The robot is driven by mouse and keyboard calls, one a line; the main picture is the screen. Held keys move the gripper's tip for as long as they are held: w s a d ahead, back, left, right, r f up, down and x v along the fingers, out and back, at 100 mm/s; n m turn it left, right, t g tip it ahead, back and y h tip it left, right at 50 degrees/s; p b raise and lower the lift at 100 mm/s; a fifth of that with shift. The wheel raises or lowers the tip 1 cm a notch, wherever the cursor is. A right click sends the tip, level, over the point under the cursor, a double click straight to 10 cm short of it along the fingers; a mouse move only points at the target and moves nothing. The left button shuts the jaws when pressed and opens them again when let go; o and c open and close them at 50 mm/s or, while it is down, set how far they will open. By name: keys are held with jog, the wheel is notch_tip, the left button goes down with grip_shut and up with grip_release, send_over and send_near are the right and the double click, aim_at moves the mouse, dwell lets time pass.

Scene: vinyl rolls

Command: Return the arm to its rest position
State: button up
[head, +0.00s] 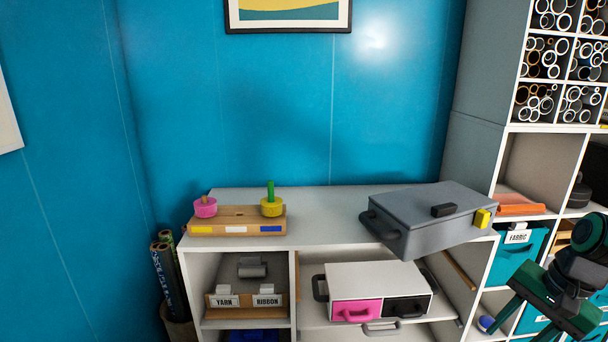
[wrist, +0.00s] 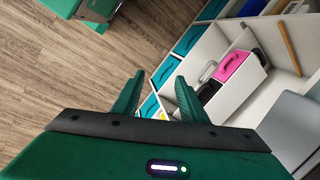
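My gripper (head: 524,322) is dark green and sits at the lower right of the head view, in front of the right-hand shelving. In the wrist view my gripper (wrist: 158,86) shows two green fingers spread apart with nothing between them. The fingertips are over the wooden floor and the edge of the shelves, apart from any object. Most of my arm is outside the head view.
A grey case (head: 425,215) lies on the white shelf top (head: 325,215), overhanging its front edge. A wooden peg board (head: 237,221) stands left of it. A pink-and-black drawer box (head: 370,288) sits below.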

jog(key=s+r+n+g+h, duration=0.1)
jog(key=s+r+n, duration=0.4)
jog(key=s, duration=0.6)
jog(key=shift+s+g+h, duration=0.35)
jog(key=shift+g+h, duration=0.05)
jog(key=shift+g, duration=0.2)
jog(key=shift+d, duration=0.1)
jog(key=shift+w+f, duration=0.25)
jog(key=shift+w, duration=0.4)
dwell(1.2)
